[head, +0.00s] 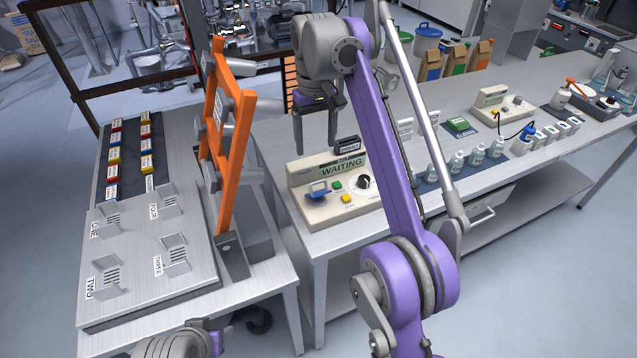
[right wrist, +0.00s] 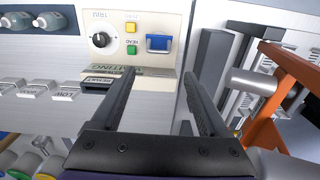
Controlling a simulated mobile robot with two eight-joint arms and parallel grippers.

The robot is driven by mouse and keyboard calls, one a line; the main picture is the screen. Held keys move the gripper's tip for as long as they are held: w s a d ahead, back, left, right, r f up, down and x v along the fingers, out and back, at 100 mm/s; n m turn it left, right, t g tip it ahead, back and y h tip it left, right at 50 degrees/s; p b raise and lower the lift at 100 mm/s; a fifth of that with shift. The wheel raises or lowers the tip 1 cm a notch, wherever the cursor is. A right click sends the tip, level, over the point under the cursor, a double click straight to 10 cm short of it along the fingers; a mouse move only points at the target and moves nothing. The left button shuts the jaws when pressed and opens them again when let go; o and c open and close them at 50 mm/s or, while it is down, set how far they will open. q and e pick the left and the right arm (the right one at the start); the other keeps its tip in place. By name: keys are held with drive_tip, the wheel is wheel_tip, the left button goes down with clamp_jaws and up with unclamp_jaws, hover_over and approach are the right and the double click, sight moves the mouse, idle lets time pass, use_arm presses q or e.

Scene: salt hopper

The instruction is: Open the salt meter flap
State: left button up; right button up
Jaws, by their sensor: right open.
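The salt meter is a beige box (head: 338,211) on the long steel table. Its green display (head: 343,168) reads WAITING. Its blue flap (head: 318,189) is on the left of the panel, beside green and yellow buttons and a black knob (head: 363,183). My right gripper (head: 315,146) points down above and behind the meter, open and empty. In the right wrist view its fingertips (right wrist: 158,76) are apart, with the flap beyond the gap. My left gripper's fingers are out of view.
An orange upright frame (head: 235,150) stands close on the left, beside a board with labelled holders (head: 125,240). Bottles (head: 456,163) and another beige device (head: 497,108) stand right. The table's front edge is near.

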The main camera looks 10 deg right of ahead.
wheel_tip(320, 180, down, 10)
drive_tip(key=b, duration=0.4)
drive_tip(key=shift+d+r+b, duration=0.15)
drive_tip(key=shift+b, duration=0.2)
drive_tip(key=shift+f, duration=0.55)
drive_tip(key=c, duration=1.1)
drive_tip(key=shift+w, duration=0.1)
